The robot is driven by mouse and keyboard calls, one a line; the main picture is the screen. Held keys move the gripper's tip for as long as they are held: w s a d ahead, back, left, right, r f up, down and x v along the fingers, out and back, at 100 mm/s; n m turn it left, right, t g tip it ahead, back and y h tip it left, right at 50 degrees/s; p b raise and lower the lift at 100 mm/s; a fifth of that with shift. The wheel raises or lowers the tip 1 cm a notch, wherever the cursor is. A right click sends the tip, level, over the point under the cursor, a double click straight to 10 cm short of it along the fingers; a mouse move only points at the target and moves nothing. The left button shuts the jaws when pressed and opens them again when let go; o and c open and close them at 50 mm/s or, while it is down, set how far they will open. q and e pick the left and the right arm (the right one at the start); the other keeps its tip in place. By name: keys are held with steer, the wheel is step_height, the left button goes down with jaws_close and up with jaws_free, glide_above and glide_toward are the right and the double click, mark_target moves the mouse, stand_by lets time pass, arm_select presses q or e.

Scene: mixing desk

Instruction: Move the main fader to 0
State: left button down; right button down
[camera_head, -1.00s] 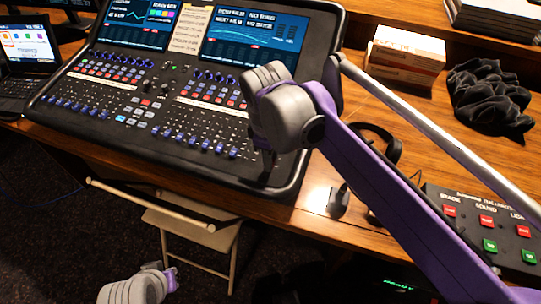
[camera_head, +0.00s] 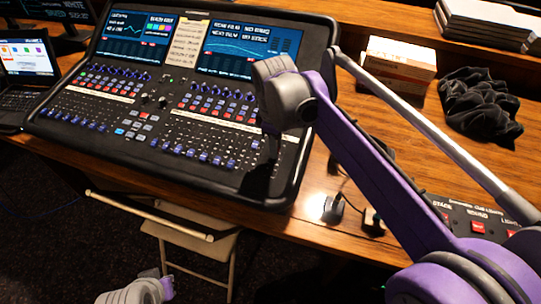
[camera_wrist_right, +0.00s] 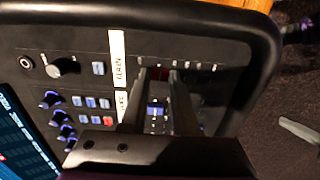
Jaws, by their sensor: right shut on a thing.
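The mixing desk (camera_head: 90,141) lies on the wooden table. My right gripper (camera_head: 269,160) points down at the desk's right end, near its front edge.
Rows of other faders and knobs lie left of my right gripper. A control box with red buttons (camera_head: 478,227), small dark items (camera_head: 333,208), a white box (camera_head: 399,58) and black cloth (camera_head: 481,104) are on the right. A folding chair (camera_head: 190,236) stands in front.

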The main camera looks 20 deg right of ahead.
steer(key=shift+w+d, duration=0.1)
steer(key=shift+w, duration=0.05)
steer(key=c, duration=0.6)
jaws_free()
steer(key=shift+c, duration=0.2)
steer(key=shift+r, duration=0.15)
step_height(320, 180, up, 11)
steer(key=s+p, duration=0.1)
steer(key=shift+a+f+p, duration=0.2)
steer(key=shift+a+p, duration=0.1)
steer(key=shift+a, duration=0.05)
